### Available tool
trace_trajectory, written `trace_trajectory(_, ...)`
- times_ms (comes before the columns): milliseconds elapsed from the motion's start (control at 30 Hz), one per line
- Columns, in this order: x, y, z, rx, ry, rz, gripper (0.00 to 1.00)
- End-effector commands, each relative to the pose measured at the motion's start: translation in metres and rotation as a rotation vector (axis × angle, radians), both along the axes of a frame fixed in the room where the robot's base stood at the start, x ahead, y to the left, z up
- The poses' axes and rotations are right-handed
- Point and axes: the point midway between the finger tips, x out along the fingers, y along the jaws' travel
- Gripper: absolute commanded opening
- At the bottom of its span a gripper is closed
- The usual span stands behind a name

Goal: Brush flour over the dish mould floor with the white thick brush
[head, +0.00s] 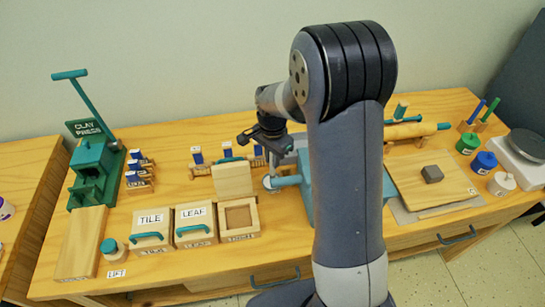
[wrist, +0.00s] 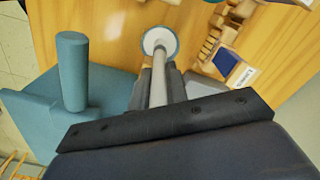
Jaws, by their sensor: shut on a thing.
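My gripper (head: 268,143) hangs over the back middle of the table in the head view. In the wrist view my gripper (wrist: 156,85) is shut on a pale rod, which I take to be the white thick brush (wrist: 158,90). The rod ends at a round white thing with a teal rim (wrist: 158,40); I cannot tell whether this is a pot or the brush's own end. The dish mould (head: 240,218) is the open wooden box at front middle, its floor bare-looking and its lid (head: 233,179) raised behind. My gripper is behind and right of it.
Closed TILE (head: 152,230) and LEAF (head: 195,223) moulds stand left of the dish mould. A clay press (head: 92,160) is at far left. A teal block (head: 306,180) stands close right of my gripper. A rack (head: 228,160) of blue-topped tools is behind the moulds.

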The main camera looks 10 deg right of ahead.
Motion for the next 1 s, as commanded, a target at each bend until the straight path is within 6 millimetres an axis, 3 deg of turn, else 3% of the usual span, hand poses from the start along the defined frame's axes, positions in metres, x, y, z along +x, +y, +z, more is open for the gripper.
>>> trace_trajectory(1000, -0.001, 0.000, 0.070, 0.000, 0.001, 0.000, 0.00)
